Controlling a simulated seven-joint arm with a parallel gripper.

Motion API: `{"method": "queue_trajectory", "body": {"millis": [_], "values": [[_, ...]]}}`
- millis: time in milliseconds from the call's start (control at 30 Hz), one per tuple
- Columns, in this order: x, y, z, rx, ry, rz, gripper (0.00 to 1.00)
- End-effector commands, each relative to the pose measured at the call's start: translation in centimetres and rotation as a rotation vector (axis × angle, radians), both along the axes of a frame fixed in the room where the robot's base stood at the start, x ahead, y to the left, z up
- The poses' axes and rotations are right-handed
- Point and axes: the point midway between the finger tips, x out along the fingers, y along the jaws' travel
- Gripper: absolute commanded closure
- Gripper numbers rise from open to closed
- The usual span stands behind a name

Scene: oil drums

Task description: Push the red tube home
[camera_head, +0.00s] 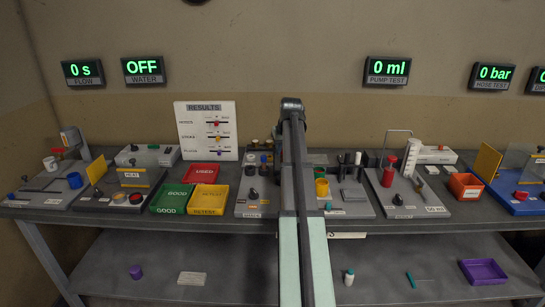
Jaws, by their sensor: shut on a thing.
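A small red upright piece (388,176) stands on a grey station (415,205) right of centre; I cannot tell if it is the red tube. My arm rises through the middle of the view, bends at the top and covers part of the bench behind it. My gripper is hidden behind the arm, so its fingers and anything between them do not show.
Green (171,198), yellow (208,199) and red (201,174) trays lie left of my arm. An orange bin (466,187) stands to the right. A results board (207,130) stands at the back. The lower shelf holds a purple tray (484,271) and has free room.

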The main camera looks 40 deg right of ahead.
Motion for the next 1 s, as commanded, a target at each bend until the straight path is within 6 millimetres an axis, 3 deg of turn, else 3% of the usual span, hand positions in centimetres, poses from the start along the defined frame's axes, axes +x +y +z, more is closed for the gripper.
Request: {"method": "queue_trajectory", "body": {"millis": [233, 1000], "values": [[0.6, -0.2, 0.2, -0.003, -0.005, 0.095, 1.00], [0.6, -0.1, -1.8, -0.003, -0.005, 0.098, 1.00]]}}
